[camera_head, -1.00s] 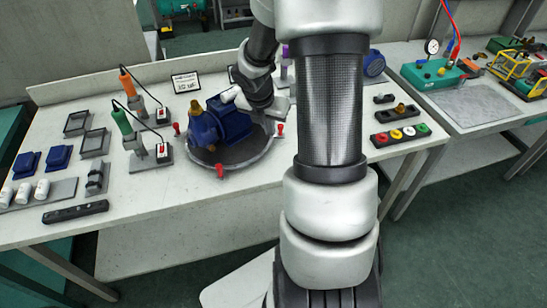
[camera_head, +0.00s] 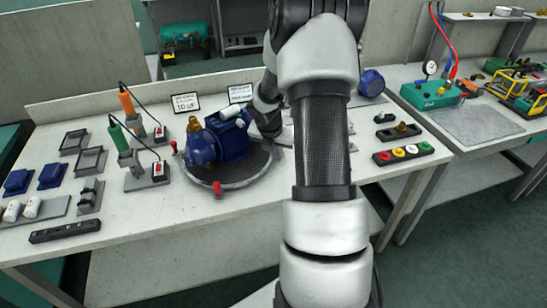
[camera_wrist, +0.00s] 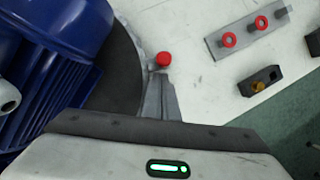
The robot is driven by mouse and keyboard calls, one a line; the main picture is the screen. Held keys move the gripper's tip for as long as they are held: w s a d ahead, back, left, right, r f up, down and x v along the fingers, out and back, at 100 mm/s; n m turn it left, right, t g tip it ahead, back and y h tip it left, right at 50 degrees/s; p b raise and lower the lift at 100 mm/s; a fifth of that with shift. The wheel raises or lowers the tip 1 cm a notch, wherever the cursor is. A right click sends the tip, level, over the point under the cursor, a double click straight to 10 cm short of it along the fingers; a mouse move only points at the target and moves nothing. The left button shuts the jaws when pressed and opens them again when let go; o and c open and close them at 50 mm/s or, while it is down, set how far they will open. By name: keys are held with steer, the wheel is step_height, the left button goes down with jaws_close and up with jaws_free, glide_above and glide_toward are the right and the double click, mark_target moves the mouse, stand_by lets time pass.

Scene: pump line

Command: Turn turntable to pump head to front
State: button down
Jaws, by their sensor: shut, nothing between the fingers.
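The turntable (camera_head: 240,178) is a dark round plate on the table, with red pegs at its rim (camera_head: 217,188). In the wrist view, the pump (camera_wrist: 50,50) fills the left, beside the dark turntable edge (camera_wrist: 125,75). My gripper (camera_wrist: 160,90) is shut and empty, its fingertips just below a red peg (camera_wrist: 163,59) in that view; I cannot tell whether they touch. In the head view my arm hides the fingers and the turntable's right side.
Two soldering-iron-like tools on stands (camera_head: 150,170) are left of the turntable. Two small signs (camera_head: 185,102) stand behind it. A strip with red rings (camera_wrist: 245,35) lies near the gripper in the wrist view.

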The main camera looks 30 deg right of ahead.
steer(key=shift+w+d, duration=0.2)
steer(key=shift+d, duration=0.05)
steer(key=shift+w+d+r+p, duration=0.1)
steer(key=shift+p, duration=0.25)
